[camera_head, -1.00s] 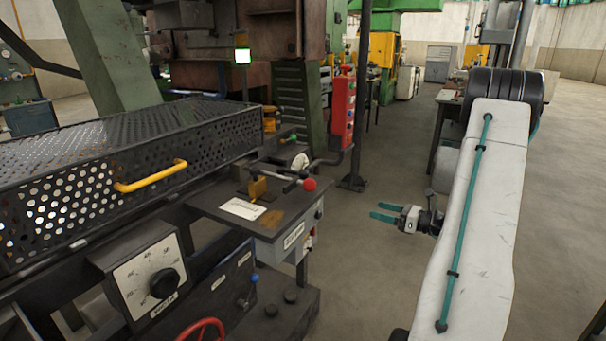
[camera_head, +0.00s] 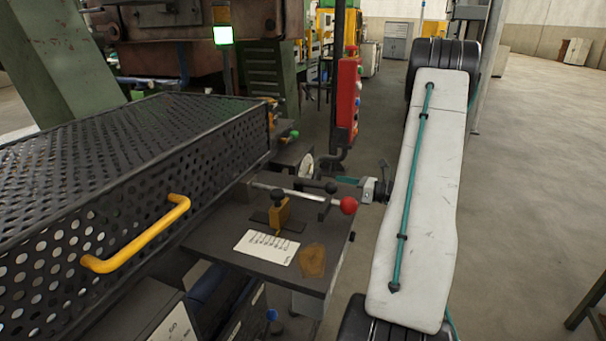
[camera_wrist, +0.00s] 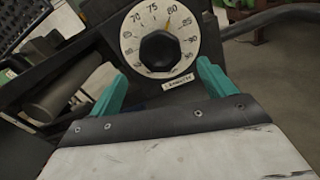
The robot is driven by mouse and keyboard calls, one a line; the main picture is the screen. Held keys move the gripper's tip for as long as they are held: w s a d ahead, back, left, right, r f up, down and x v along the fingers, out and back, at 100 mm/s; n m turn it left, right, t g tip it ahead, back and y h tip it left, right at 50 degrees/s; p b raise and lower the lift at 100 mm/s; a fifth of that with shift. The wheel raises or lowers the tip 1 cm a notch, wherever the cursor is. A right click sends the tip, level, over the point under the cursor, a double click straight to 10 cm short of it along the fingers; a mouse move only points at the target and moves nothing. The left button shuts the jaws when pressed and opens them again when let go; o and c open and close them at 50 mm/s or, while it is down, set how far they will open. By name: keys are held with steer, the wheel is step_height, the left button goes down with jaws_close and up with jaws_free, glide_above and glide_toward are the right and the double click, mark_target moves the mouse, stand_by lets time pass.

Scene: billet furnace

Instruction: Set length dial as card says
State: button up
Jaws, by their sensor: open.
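A round white dial with a black knob (camera_wrist: 158,51) faces my gripper in the wrist view. Its numbers include 75 and 80, and a yellow mark sits near 80. A small label plate (camera_wrist: 177,83) under it is too blurred to read surely. In the head view this dial (camera_head: 306,168) shows nearly edge-on. My gripper (camera_wrist: 162,69) is open and empty, with a teal finger towards each side of the knob and apart from it. In the head view one teal finger (camera_head: 347,180) shows near the table edge. The white card (camera_head: 267,247) lies on the dark table; its writing is too small to read.
A perforated guard with a yellow handle (camera_head: 137,236) stands at left. A red button box (camera_head: 348,95) stands behind. The floor at right is open.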

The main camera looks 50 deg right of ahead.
mark_target(311, 177)
steer(key=x, duration=0.8)
steer(key=shift+w, duration=0.15)
steer(key=c, duration=1)
